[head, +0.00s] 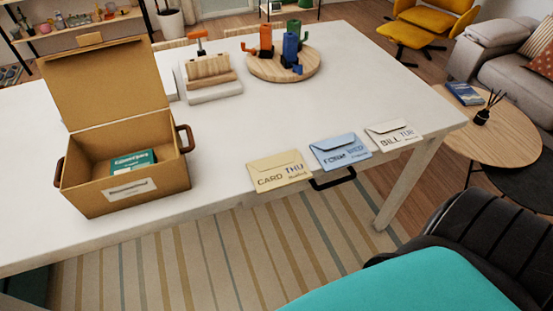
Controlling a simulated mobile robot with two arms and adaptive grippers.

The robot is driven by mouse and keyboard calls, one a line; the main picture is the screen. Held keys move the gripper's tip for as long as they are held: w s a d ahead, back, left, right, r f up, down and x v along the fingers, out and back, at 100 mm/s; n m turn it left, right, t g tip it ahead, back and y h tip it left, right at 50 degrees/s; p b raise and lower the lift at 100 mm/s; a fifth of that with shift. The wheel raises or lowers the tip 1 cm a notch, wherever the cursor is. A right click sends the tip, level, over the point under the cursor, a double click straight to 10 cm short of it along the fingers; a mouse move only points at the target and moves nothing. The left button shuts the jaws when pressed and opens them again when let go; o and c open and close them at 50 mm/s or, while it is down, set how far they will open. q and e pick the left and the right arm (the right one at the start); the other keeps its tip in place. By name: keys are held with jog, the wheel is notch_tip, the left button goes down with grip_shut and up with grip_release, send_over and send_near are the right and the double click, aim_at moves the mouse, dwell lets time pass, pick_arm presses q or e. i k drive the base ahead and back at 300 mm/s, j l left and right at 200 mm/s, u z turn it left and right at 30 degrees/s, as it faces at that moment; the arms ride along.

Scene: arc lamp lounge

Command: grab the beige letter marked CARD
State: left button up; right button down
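The beige letter marked CARD (281,172) lies flat at the front edge of the white table (300,105) in the head view. It also reads THU, and its near side seems to reach slightly past the edge. A blue letter (340,151) marked WED lies to its right. A white letter (393,134) marked BILL and TUE lies farther right. The three letters form a row with small gaps.
An open cardboard box (125,185) holding a teal package (133,161) stands left of the letters. A black handle (332,180) juts below the table edge. A round wooden tray (265,70) with colored pieces and a wooden rack (209,72) stand behind. The tabletop between is clear.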

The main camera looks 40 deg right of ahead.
aim_at(268, 174)
jog(key=z, duration=1.05)
